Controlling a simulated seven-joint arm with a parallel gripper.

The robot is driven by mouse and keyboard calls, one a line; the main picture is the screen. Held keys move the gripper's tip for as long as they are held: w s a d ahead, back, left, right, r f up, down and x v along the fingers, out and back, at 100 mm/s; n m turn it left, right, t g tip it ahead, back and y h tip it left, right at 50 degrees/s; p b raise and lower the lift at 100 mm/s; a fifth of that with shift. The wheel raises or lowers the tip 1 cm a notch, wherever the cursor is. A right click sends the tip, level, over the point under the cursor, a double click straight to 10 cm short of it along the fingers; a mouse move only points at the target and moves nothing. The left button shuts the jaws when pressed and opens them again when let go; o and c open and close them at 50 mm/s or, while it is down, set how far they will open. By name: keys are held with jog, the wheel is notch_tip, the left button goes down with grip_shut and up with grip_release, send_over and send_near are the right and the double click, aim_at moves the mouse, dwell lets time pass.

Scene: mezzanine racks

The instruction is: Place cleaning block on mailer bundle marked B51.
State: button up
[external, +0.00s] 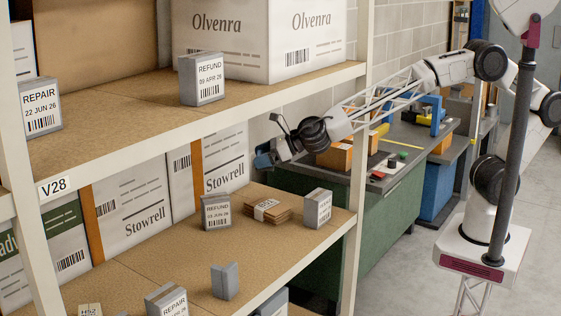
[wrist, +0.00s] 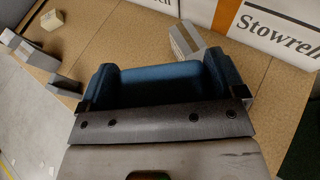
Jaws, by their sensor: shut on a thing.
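My gripper (external: 272,157) is at the right end of the rack, above the lower shelf. In the wrist view its two dark fingers (wrist: 160,82) are shut on a blue block, the cleaning block (wrist: 160,71). The blue block also shows at the gripper's tip in the external view (external: 262,161). A brown mailer bundle (external: 263,209) lies flat on the lower shelf, below my gripper, between two grey boxes. Its white label is too small to read surely. Another labelled thing (external: 89,310), partly cut off at the bottom edge, reads roughly "352". The held block is clear of the shelf.
Grey boxes, one marked REFUND (external: 216,212) and one at the right (external: 318,208), flank the bundle. A grey bookend-like piece (external: 225,281) stands nearer the front. Stowrell cartons (external: 225,160) line the back. The upper shelf (external: 300,84) and a rack post (external: 358,190) limit room.

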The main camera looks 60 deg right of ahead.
aim_at(258, 150)
jog(key=shift+w+d+r+n, duration=0.15)
jog(key=shift+w+d+r, duration=0.15)
jog(key=shift+r, duration=0.25)
jog(key=shift+w+d+r+n, duration=0.15)
jog(key=shift+w+r, duration=0.2)
jog(key=shift+r, duration=0.15)
jog(key=shift+w+d+r, duration=0.15)
jog(key=shift+w+d, duration=0.05)
jog(key=shift+w, duration=0.35)
jog(key=shift+w+d+f+m+t+h, duration=0.25)
jog(key=shift+w+d+f+m+h, duration=0.45)
jog(key=shift+d+f+m+h, duration=1.85)
jog(key=shift+w+d+f+m+t+h, duration=0.3)
jog(key=shift+w+d+f+m+h, duration=0.45)
jog(key=shift+f+m+h, duration=1.95)
jog(key=shift+w+d+f+m+t+h, duration=0.25)
jog(key=shift+w+d+f+m+h, duration=0.9)
jog(key=shift+f, duration=3)
jog(key=shift+s+d+n+h, duration=0.3)
jog(key=shift+s+d, duration=0.1)
jog(key=shift+s, duration=0.05)
